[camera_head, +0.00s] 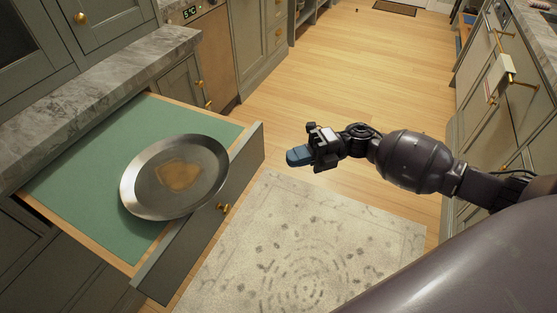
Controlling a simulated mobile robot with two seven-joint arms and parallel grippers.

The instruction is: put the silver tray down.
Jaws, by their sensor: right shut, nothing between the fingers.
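The silver tray (140,198) is a round, shallow metal dish with a brownish patch at its middle. It lies in an open drawer (60,195) with a green bottom, towards the drawer's front panel, and looks slightly tilted. No gripper touches it. My right gripper (298,157) is shut and empty, in the air to the right of the drawer front, clear of the tray. Its blue fingertips point left. My left gripper is not in view.
A grey stone countertop (100,85) runs above the drawer. The drawer front (205,215) with a brass knob sticks out over the floor. A pale patterned rug (310,240) lies below. Cabinets (510,110) line the right side. The wooden floor (340,70) between is open.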

